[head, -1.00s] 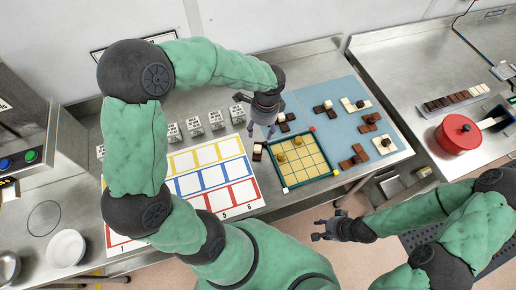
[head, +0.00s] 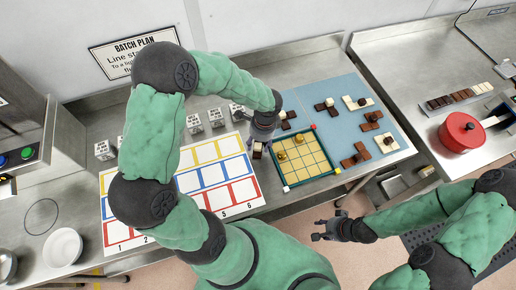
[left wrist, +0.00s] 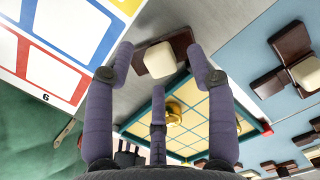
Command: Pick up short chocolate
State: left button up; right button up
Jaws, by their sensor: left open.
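A short dark brown chocolate piece with a cream block on top lies on the bare steel between the coloured card and the mould tray. It shows in the head view (head: 257,153) and in the left wrist view (left wrist: 178,43). My left gripper (head: 258,143) is above it, partly hiding it. In the left wrist view my left gripper (left wrist: 158,75) is open, its fingers spread to either side of the piece, holding nothing. My right gripper (head: 318,231) seems open and empty, in front of the table's edge.
The green-rimmed tray (head: 333,168) with cream squares and round gold pieces is right of the piece. The coloured numbered card (head: 240,207) is left. A blue mat (head: 345,98) holds several chocolate pieces. White labelled cubes (head: 194,123) stand behind. A red pot (head: 461,134) is far right.

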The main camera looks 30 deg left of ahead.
pick_arm(q)
jog(key=shift+f, duration=0.4)
grip_shut()
jog(key=shift+r, duration=0.1)
